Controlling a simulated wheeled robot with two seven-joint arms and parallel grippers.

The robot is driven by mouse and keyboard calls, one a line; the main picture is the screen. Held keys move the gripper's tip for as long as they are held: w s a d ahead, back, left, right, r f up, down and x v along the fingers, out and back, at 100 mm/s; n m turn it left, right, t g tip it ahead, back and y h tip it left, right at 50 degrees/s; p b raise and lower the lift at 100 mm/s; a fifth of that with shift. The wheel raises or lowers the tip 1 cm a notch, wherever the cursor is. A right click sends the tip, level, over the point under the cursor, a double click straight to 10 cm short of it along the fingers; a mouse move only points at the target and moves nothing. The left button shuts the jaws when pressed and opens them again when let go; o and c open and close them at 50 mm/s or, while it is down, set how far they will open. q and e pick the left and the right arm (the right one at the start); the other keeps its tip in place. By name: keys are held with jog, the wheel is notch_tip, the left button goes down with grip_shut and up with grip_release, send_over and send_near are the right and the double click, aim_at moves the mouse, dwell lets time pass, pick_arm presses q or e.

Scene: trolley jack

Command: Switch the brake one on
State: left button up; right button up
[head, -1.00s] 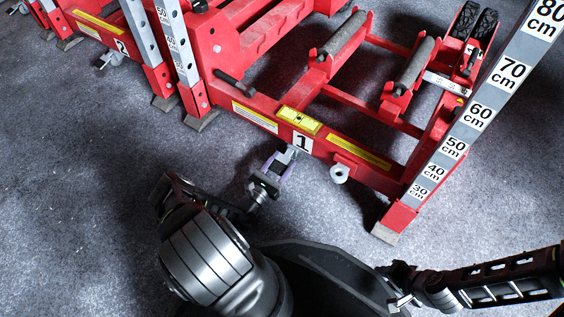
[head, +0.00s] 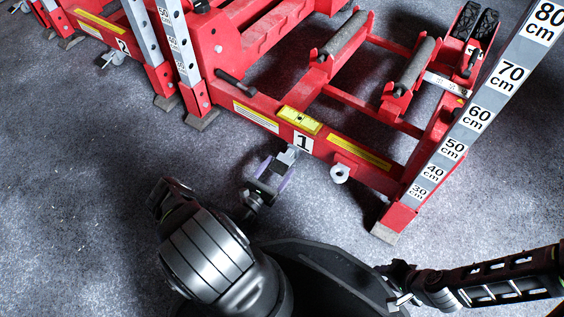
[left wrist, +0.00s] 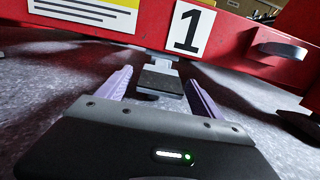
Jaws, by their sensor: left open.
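The red trolley jack marked 1 (head: 347,143) stands on the floor ahead of me. Its brake pedal (head: 289,154) is a small grey metal plate sticking out low under the number 1 label (head: 303,142). In the left wrist view the pedal (left wrist: 163,83) shows as a dark-topped plate. My left gripper (head: 273,173) is open, with pale purple fingers. In the left wrist view its fingers (left wrist: 158,78) lie on either side of the pedal's near end. I cannot tell whether they touch it. Part of my right arm shows at the lower right; I cannot make out its gripper.
A grey ring-shaped bracket (head: 340,173) sticks out right of the pedal. A second red jack marked 2 (head: 100,30) stands at upper left. A grey height-scale post (head: 479,119) rises at right. The carpet (head: 70,190) at left is clear.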

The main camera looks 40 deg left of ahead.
pick_arm(q)
jog(key=s, duration=0.4)
jog(key=shift+s+f+p, duration=0.2)
jog(key=shift+s+p, duration=0.15)
jog(key=shift+p, duration=0.05)
